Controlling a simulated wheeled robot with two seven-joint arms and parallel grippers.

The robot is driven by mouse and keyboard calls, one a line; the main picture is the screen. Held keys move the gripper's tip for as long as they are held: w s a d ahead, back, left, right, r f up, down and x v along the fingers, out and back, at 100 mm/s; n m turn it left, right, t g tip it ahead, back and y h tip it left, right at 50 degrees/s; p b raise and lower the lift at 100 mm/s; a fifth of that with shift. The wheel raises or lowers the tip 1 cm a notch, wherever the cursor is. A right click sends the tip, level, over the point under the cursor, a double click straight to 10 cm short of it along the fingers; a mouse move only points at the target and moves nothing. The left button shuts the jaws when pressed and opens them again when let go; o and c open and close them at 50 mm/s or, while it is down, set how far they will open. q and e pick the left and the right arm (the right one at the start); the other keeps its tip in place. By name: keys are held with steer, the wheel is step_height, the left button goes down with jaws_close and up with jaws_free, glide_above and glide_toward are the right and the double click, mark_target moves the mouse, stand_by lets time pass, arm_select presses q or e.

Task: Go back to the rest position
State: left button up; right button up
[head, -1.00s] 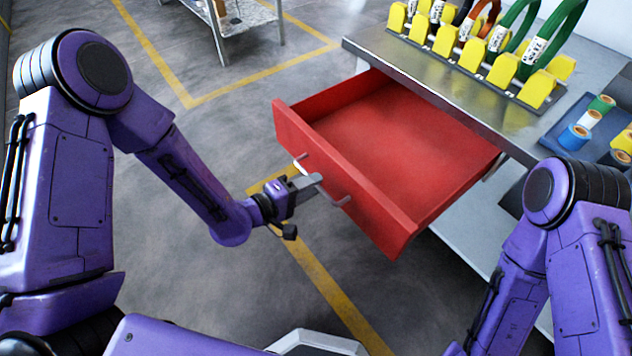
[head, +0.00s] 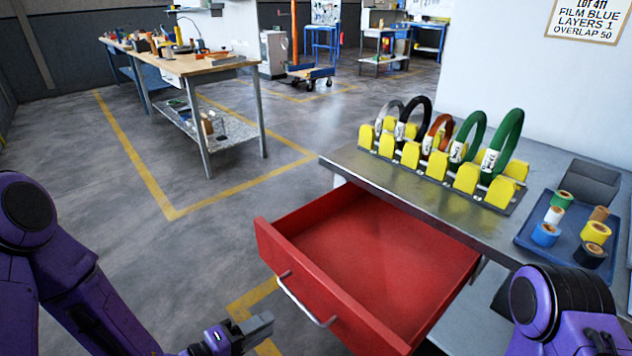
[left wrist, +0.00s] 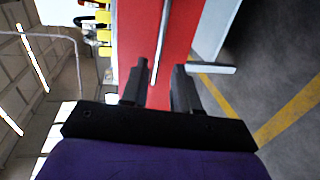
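My left gripper (head: 258,328) is at the bottom of the head view, left of the red drawer (head: 375,250) and apart from its handle. In the left wrist view its two fingers (left wrist: 160,88) stand apart with nothing held between them. The drawer is pulled out of the workbench and looks empty. Its silver handle (head: 303,300) is on the red front panel, and the bar (left wrist: 162,42) also shows ahead of the fingers in the left wrist view. My right arm shows at the lower right; its gripper is out of view.
The metal workbench (head: 350,163) carries a yellow rack (head: 411,155) with several coils. A blue tray (head: 527,237) holds several tape rolls, beside a grey bin (head: 588,185). A wooden-topped table (head: 200,64) stands at the back left. Floor left of the drawer is clear.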

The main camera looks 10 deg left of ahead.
arm_select(q)
steer(key=s+a+f+m+g+y+p, duration=0.2)
steer(key=s+a+f+g+y+p, duration=0.15)
steer(key=a+f+y, duration=0.6)
steer(key=s+a+f+g+y+p, duration=0.1)
steer(key=s+a+g+y+p, duration=0.1)
steer(key=s, duration=0.6)
steer(key=s+a+f+m+g+y+p, duration=0.1)
steer(key=s+a+f+g+y+p, duration=0.1)
steer(key=s, duration=0.6)
steer(key=shift+a+g+p, duration=0.15)
steer(key=shift+g+p, duration=0.45)
steer(key=shift+g, duration=0.05)
